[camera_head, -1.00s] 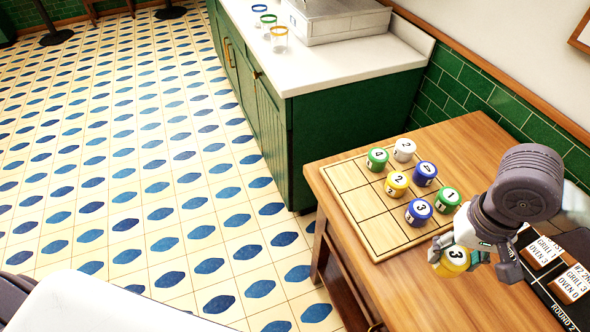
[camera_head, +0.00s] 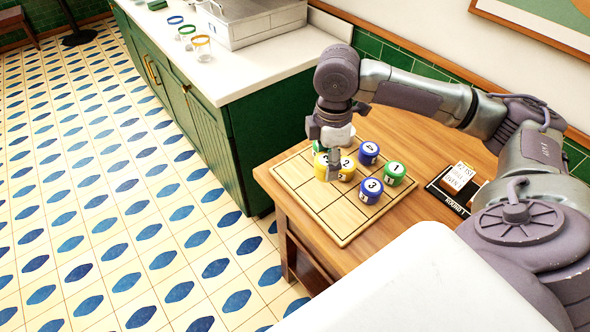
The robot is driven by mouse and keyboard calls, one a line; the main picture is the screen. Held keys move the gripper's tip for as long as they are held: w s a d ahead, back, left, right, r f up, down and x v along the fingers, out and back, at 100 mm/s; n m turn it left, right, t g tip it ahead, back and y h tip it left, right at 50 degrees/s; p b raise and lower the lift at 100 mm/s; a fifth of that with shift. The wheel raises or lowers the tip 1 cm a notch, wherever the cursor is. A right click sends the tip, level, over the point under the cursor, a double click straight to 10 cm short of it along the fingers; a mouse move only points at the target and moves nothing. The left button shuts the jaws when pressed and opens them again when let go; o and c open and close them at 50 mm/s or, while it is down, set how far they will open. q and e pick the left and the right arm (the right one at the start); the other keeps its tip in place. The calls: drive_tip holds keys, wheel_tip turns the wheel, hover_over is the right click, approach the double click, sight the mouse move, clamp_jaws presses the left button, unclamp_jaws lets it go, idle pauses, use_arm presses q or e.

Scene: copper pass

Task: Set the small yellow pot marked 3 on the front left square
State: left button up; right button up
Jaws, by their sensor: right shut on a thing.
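The small yellow pot marked 3 (camera_head: 321,166) is between the fingers of my right gripper (camera_head: 328,165), over the wooden board (camera_head: 308,192) with its grid of squares. I cannot tell whether it touches the board. The yellow pot marked 2 (camera_head: 346,174) stands just to its right, very close. The squares along the board's left and lower edges are bare. The gripper partly hides a green pot (camera_head: 317,147) behind it. I cannot clearly make out the white pot behind the gripper. My left gripper is not in view.
On the board also stand a blue 4 pot (camera_head: 368,153), a green 1 pot (camera_head: 394,174) and a blue 3 pot (camera_head: 371,191). A black rack with cards (camera_head: 459,179) lies right of the board. A green cabinet with a white counter (camera_head: 232,85) stands behind.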

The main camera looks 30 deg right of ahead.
drive_tip(key=shift+w+d+r+n, duration=0.1)
drive_tip(key=shift+d+r+n, duration=0.05)
drive_tip(key=shift+d+n, duration=0.4)
drive_tip(key=shift+d+r+n, duration=0.15)
drive_tip(key=shift+d+n, duration=0.3)
drive_tip(key=shift+d, duration=0.15)
drive_tip(key=shift+n, duration=0.4)
drive_tip(key=w+f+p, duration=0.1)
drive_tip(key=w+f, duration=0.1)
drive_tip(key=w, duration=0.1)
drive_tip(key=w+a+f, duration=0.1)
drive_tip(key=w+f, duration=0.1)
drive_tip(key=w, duration=0.2)
drive_tip(key=w+a+f+p, duration=0.1)
drive_tip(key=w+f, duration=0.1)
drive_tip(key=w, duration=0.2)
drive_tip(key=shift+w+a+f+p, duration=0.15)
drive_tip(key=shift+a+f+p, duration=0.05)
drive_tip(key=shift+f+p, duration=0.15)
drive_tip(key=shift+w+f, duration=0.1)
drive_tip(key=shift+f, duration=0.05)
wheel_tip(320, 180, down, 3)
drive_tip(key=shift+f+p, duration=0.15)
drive_tip(key=shift+p, duration=0.45)
drive_tip(key=shift+f, duration=0.3)
drive_tip(key=shift+f, duration=0.15)
